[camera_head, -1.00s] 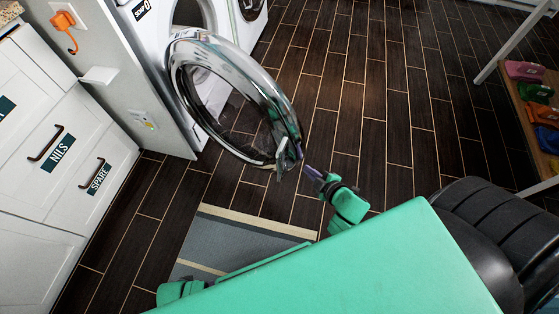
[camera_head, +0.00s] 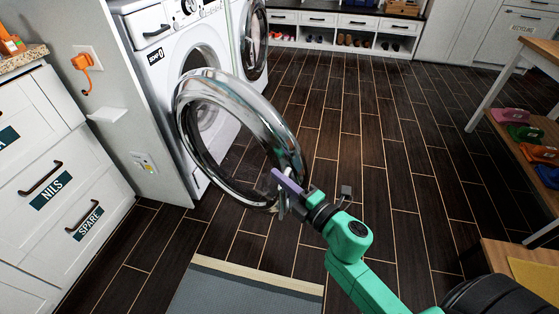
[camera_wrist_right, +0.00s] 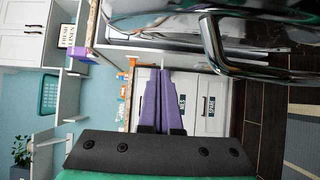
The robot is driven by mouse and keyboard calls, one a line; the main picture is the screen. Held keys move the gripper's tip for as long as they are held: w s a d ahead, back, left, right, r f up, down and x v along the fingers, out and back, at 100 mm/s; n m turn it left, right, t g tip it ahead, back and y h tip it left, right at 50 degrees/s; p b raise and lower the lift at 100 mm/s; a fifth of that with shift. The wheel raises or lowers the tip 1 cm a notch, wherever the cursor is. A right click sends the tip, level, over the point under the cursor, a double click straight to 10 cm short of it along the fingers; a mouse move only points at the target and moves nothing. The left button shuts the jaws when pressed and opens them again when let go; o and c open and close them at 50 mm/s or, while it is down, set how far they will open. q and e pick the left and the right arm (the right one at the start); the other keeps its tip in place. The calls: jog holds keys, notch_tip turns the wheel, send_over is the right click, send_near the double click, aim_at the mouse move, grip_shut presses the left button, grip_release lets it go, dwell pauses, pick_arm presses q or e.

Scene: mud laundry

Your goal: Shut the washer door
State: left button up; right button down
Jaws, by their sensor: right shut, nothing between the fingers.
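The white washer (camera_head: 158,76) stands at the left in the head view. Its round door, a chrome ring with clear glass (camera_head: 262,116), stands wide open, swung out into the room. My right gripper (camera_head: 277,174) has purple fingers, shut and empty, at the door's outer rim near the handle (camera_head: 284,207). I cannot tell whether they touch it. In the right wrist view the shut fingers (camera_wrist_right: 161,72) point up below the chrome door rim (camera_wrist_right: 165,22), with the handle (camera_wrist_right: 212,45) to their right. My left gripper is not in view.
White drawers (camera_head: 50,190) and a side panel stand left of the washer. A second machine (camera_head: 250,45) is beyond it. A grey mat (camera_head: 245,290) lies on the floor. A shelf table (camera_head: 520,140) is at the right. The dark tiled floor between is clear.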

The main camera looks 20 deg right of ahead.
aim_at(279, 160)
jog(key=w, duration=0.5)
jog(key=shift+w+d+f, duration=0.1)
jog(key=shift+w+d, duration=0.1)
jog(key=shift+d, duration=0.2)
jog(key=shift+w+d, duration=0.3)
jog(key=shift+d, duration=0.15)
